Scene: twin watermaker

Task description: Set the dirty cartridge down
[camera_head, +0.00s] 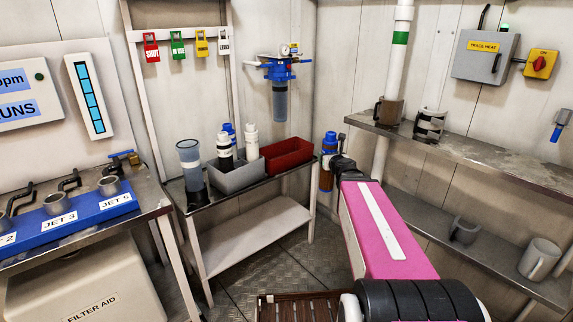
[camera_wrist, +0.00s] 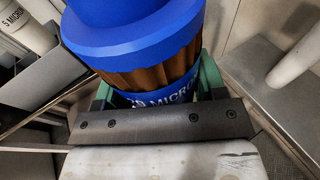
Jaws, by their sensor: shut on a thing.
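In the wrist view the cartridge (camera_wrist: 150,62) fills the top middle, with a partly hidden MICRON label. My gripper (camera_wrist: 158,88) is shut on it, with green fingers at both sides. In the head view my gripper (camera_head: 337,168) is mostly hidden behind my pink arm. The cartridge's lower end is hidden in the wrist view. The red bin (camera_head: 287,157) on the bench is just left of the cartridge and looks empty.
A grey bin (camera_head: 235,178) holds white and blue-topped cartridges. A clear cup (camera_head: 190,163) stands left of it on the bench (camera_head: 205,203). A blue-headed filter housing (camera_head: 279,75) hangs on the wall. A shelf (camera_head: 470,155) with mugs runs along the right wall.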

